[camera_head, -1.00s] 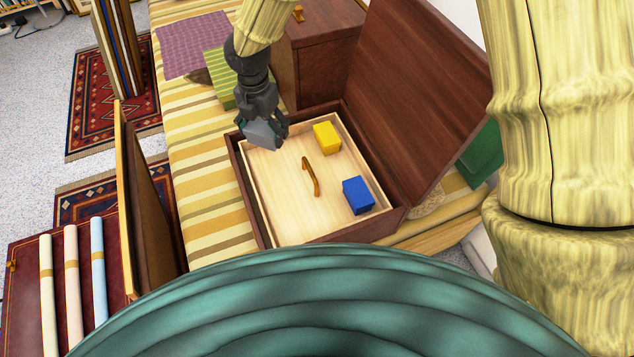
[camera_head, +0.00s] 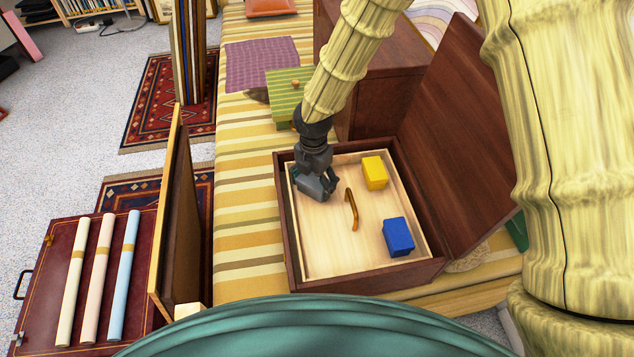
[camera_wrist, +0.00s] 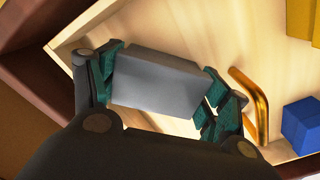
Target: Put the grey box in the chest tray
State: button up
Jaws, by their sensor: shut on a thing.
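The grey box (camera_wrist: 155,82) is between the green-padded fingers of my gripper (camera_wrist: 163,88) in the wrist view. My gripper (camera_head: 317,186) is shut on it, at the left inner side of the chest tray (camera_head: 330,245) in the head view. The tray is pale wood with a curved brass handle (camera_head: 351,209) in its middle. The box is inside the tray's outline, low over its floor; whether it touches the floor I cannot tell. A yellow block (camera_head: 374,172) and a blue block (camera_head: 398,236) lie in the tray, to the right of my gripper.
The dark wooden chest (camera_head: 290,225) has its lid (camera_head: 455,130) open on the right. It stands on a striped cloth (camera_head: 245,215). A green striped box (camera_head: 290,88) is behind it. Rolled tubes (camera_head: 98,285) lie at the left. The tray's front left floor is clear.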

aim_at(314, 179)
jog(key=o, duration=0.8)
notch_tip(314, 179, up, 12)
jog(key=p, duration=0.2)
jog(key=shift+p, duration=0.3)
